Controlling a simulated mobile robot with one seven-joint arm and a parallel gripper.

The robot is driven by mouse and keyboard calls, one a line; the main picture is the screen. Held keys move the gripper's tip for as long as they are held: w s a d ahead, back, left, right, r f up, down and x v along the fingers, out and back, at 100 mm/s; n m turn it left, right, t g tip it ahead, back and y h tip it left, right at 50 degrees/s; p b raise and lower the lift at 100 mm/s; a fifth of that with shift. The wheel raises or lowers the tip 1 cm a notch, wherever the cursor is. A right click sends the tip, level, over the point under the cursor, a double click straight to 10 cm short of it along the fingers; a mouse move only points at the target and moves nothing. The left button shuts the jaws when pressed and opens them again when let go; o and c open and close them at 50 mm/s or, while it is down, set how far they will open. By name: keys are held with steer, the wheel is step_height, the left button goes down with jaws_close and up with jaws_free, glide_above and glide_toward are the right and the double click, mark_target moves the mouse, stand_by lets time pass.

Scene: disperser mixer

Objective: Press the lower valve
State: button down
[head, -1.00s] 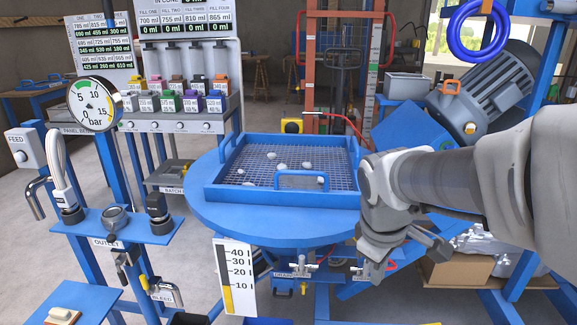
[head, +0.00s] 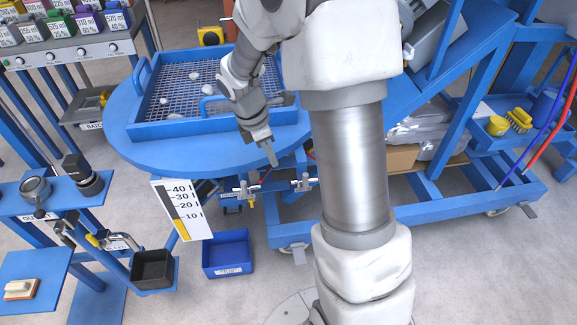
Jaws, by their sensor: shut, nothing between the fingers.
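Two small metal valves with T-shaped handles sit under the front edge of the round blue table (head: 130,128): a left valve (head: 245,188) and a right valve (head: 304,184). I cannot tell which one is the lower valve. My gripper (head: 272,160) is shut and empty, pointing down just in front of the table edge. In the picture its tips lie above and between the two valves; the gap in depth is unclear. My arm and gripper hide part of the table edge and the framework behind.
A blue mesh tray (head: 145,130) with white lumps sits on the table. A level scale (head: 181,210) hangs left of the valves. A blue cart frame (head: 440,210) is at right.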

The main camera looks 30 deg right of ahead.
steer(key=shift+f, duration=0.15)
steer(key=d+f+b, duration=0.4)
steer(key=d+f, duration=0.2)
steer(key=f, duration=0.3)
steer(key=shift+s+d+f, duration=0.2)
steer(key=shift+s+d, duration=0.05)
steer(key=shift+s, duration=0.05)
steer(key=shift+d+r+p, duration=0.15)
steer(key=shift+r+p, duration=0.05)
steer(key=shift+p, duration=0.25)
